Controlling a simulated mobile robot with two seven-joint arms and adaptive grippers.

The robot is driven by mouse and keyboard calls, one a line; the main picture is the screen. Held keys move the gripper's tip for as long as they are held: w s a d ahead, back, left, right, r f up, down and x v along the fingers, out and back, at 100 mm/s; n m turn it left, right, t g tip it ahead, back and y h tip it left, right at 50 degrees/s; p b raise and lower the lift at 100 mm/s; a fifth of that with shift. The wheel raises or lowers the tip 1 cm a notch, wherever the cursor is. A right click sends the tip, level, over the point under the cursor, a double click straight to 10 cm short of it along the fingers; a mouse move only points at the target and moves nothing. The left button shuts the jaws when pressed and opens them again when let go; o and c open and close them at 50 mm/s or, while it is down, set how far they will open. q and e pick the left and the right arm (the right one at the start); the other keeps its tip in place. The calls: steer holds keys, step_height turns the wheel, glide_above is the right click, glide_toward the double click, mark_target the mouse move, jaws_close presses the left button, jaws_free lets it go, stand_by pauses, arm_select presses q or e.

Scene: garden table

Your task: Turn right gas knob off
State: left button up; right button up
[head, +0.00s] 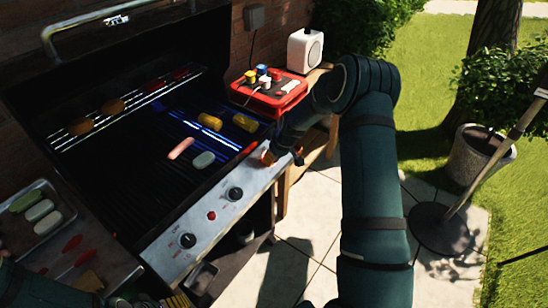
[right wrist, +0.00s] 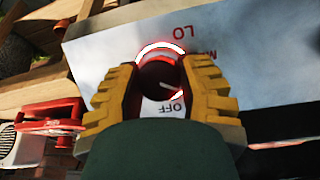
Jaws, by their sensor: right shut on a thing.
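The right gas knob (right wrist: 158,78) is dark, with a glowing red ring and a white arc around it. Its white pointer mark slants to the lower right in the right wrist view, close to the OFF print. My right gripper (right wrist: 160,72) is shut on this knob, its yellow fingers on both sides. In the head view my right gripper (head: 280,156) is at the far right end of the grill's steel front panel (head: 213,222) and largely covers the knob. My left gripper (head: 172,300) shows only partly at the bottom edge; its jaws are unclear.
The left knob (head: 188,240) and middle knob (head: 235,194) share the panel with a red button (head: 211,215). Blue light glows under the grate near corn (head: 210,121) and a sausage (head: 181,148). A red box (head: 268,95) stands behind. A food tray (head: 41,214) is at left.

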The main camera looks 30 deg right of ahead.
steer(key=m+y, duration=0.1)
steer(key=m, duration=0.1)
steer(key=m+y+b, duration=0.1)
steer(key=m, duration=0.2)
steer(key=shift+f+g, duration=0.15)
steer(key=shift+g, duration=0.15)
steer(key=shift+s+m+y+b, duration=0.1)
steer(key=shift+m+y+b, duration=0.15)
steer(key=shift+m+y, duration=0.55)
steer(key=shift+m+y+b, duration=0.25)
steer(key=shift+m+y, duration=0.05)
steer(key=shift+m, duration=1)
steer(key=o, duration=1.2)
